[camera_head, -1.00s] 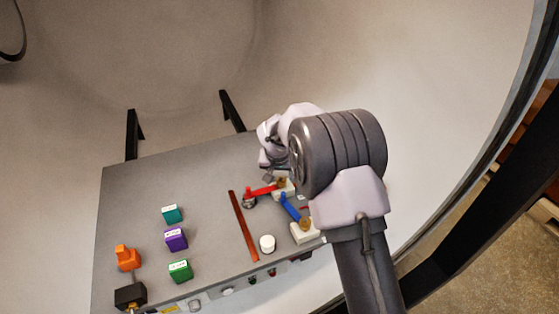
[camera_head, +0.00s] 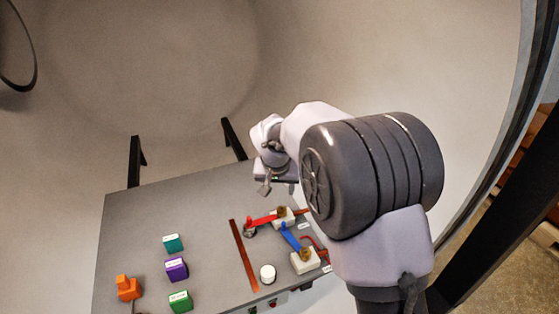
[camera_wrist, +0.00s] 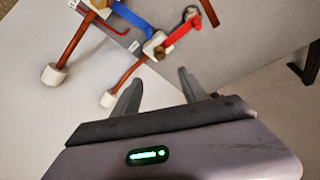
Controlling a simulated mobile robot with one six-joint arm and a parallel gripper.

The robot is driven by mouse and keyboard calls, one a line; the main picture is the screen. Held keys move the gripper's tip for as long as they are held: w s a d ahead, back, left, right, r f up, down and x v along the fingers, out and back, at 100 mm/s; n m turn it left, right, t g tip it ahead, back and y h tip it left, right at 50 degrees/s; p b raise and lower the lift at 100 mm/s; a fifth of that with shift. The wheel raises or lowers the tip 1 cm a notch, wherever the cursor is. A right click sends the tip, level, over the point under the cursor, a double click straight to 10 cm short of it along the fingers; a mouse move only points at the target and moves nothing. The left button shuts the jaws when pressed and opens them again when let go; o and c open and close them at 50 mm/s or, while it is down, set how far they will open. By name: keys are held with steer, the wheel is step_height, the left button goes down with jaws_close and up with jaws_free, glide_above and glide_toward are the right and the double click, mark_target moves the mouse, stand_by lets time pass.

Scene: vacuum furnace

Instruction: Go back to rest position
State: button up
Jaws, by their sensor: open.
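My gripper (camera_head: 277,189) hangs above the far right part of the grey panel (camera_head: 140,215) in the head view, apart from it. In the wrist view its two fingers (camera_wrist: 158,92) are spread with nothing between them. The red lever (camera_head: 264,220) and the blue lever (camera_head: 290,236) sit on the panel below and nearer than the gripper. In the wrist view the blue lever (camera_wrist: 132,18) and red lever (camera_wrist: 183,31) appear beyond the fingertips. My arm covers the space right of the panel in the head view.
Teal (camera_head: 173,243), purple (camera_head: 177,268) and green (camera_head: 180,301) blocks stand on the panel's left half, with an orange piece (camera_head: 128,288) further left. A copper bar (camera_head: 244,255) and a white knob (camera_head: 268,273) lie nearer the levers. The curved chamber wall (camera_head: 330,60) surrounds the panel.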

steer(key=s+d+r+m+y+b, duration=0.1)
steer(key=s+d+r+b, duration=0.3)
steer(key=s, duration=0.5)
steer(key=s+d+r+m+b, duration=0.1)
steer(key=s+d+r, duration=0.4)
steer(key=s, duration=0.3)
steer(key=s+d+f+m+t+y+b, duration=0.1)
steer(key=s+f+b, duration=0.2)
steer(key=s, duration=1.5)
steer(key=shift+d+f, duration=0.2)
steer(key=shift+f, duration=0.4)
